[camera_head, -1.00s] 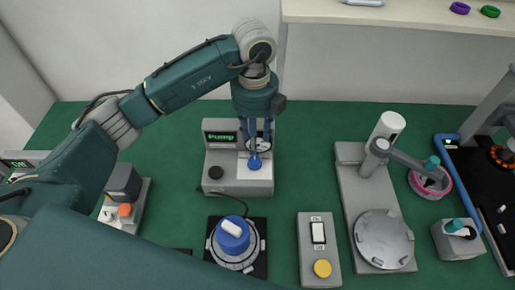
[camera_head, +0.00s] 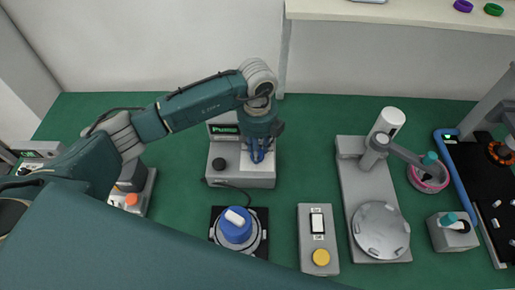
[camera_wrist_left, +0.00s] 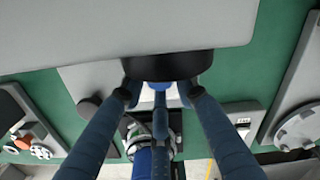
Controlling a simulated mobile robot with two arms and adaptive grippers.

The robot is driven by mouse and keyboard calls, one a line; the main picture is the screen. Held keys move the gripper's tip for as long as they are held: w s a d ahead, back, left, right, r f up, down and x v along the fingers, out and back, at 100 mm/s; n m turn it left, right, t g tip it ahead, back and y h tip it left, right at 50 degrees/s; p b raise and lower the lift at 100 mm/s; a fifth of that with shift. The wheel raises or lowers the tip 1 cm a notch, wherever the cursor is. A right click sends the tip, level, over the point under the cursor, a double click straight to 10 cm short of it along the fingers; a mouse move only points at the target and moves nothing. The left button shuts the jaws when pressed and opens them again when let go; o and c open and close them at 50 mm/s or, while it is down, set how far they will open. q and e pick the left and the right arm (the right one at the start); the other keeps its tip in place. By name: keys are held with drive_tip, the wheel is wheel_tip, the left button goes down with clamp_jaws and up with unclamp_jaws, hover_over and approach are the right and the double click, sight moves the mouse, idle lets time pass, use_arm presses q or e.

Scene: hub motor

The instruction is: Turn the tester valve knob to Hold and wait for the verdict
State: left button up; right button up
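The tester (camera_head: 228,177) is a grey box at the back middle in the head view. Its black display (camera_head: 223,131) shows green letters, partly covered, that look like "Pump". My left gripper (camera_head: 259,158) points down at the tester's right half and hides most of the valve knob. In the left wrist view a bit of lighter blue, probably the knob (camera_wrist_left: 159,86), shows between the gripper's spread blue fingertips (camera_wrist_left: 160,92), just below a black round part (camera_wrist_left: 172,66). I cannot tell whether the fingers touch the knob, or its setting. My right gripper is out of view.
A blue round part with a white bar (camera_head: 236,230) sits on a black plate in front of the tester; a cable runs between. A switch box with a yellow button (camera_head: 321,257) and a grey stand with a round plate (camera_head: 381,231) are to the right.

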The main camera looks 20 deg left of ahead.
use_arm(q)
drive_tip(key=c, duration=0.3)
drive_tip(key=shift+f+m+b, duration=0.15)
drive_tip(key=shift+m+b, duration=0.15)
drive_tip(key=shift+b, duration=0.2)
drive_tip(key=shift+m+b, duration=0.3)
drive_tip(key=shift+m, duration=0.2)
drive_tip(key=o, duration=0.9)
drive_tip(key=shift+s, duration=0.1)
drive_tip(key=shift+c, duration=0.2)
drive_tip(key=shift+r, duration=0.2)
drive_tip(key=shift+r, duration=0.3)
wheel_tip(320, 180, up, 11)
drive_tip(key=shift+r, duration=0.2)
